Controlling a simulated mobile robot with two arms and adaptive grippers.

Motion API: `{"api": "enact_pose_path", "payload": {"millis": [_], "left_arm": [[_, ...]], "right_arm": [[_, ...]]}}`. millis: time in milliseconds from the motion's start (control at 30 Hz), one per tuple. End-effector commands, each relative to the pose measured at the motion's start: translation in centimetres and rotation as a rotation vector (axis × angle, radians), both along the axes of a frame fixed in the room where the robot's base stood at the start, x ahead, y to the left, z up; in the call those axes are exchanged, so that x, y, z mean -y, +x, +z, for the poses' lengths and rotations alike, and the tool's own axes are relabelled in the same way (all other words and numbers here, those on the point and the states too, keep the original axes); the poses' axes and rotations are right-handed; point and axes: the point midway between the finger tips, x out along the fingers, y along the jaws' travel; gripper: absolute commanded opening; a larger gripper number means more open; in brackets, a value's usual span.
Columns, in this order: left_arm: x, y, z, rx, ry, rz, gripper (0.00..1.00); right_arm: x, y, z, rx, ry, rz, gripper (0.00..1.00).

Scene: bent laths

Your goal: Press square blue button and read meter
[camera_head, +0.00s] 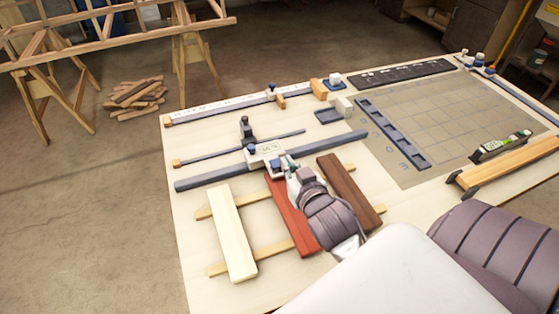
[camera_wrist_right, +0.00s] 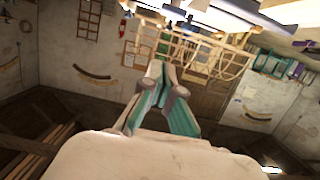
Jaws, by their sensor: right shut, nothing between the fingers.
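A small white device (camera_head: 262,148) with dark markings on its face sits on the long grey bar. I take it for the meter, but its reading is too small to make out. A small blue part (camera_head: 277,162) shows at its near side, close to my fingertips; I cannot tell whether it is the square blue button. My right gripper (camera_head: 287,167) is shut and empty, right beside the device; contact cannot be told. The right wrist view shows its teal-padded fingers (camera_wrist_right: 163,72) close together. My left gripper is not in view.
Cream (camera_head: 231,232), red (camera_head: 291,215) and dark brown (camera_head: 350,190) boards lie across thin strips on the pale table (camera_head: 188,140). A gridded mat (camera_head: 440,115) lies at right, with a green-faced level (camera_head: 502,146) nearby.

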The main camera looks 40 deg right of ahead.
Motion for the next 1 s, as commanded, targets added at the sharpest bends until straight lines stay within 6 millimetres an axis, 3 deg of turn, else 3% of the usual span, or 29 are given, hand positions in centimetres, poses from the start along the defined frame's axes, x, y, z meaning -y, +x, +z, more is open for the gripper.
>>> {"api": "enact_pose_path", "payload": {"millis": [100,267,400,533,1000], "left_arm": [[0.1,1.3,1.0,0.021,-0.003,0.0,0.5],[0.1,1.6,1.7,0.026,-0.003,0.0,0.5],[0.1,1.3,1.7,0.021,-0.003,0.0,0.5],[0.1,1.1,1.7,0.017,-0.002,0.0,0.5],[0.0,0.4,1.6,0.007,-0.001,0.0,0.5]], "right_arm": [[0.6,2.7,-0.3,0.002,-0.001,0.0,0.0],[1.4,5.8,-1.2,0.001,-0.001,0.0,0.0],[1.3,5.7,-3.7,-0.005,0.001,0.0,0.0],[1.4,5.7,-4.9,-0.003,0.001,-0.001,0.0],[1.3,5.6,-5.7,-0.001,0.001,0.0,0.0]]}}
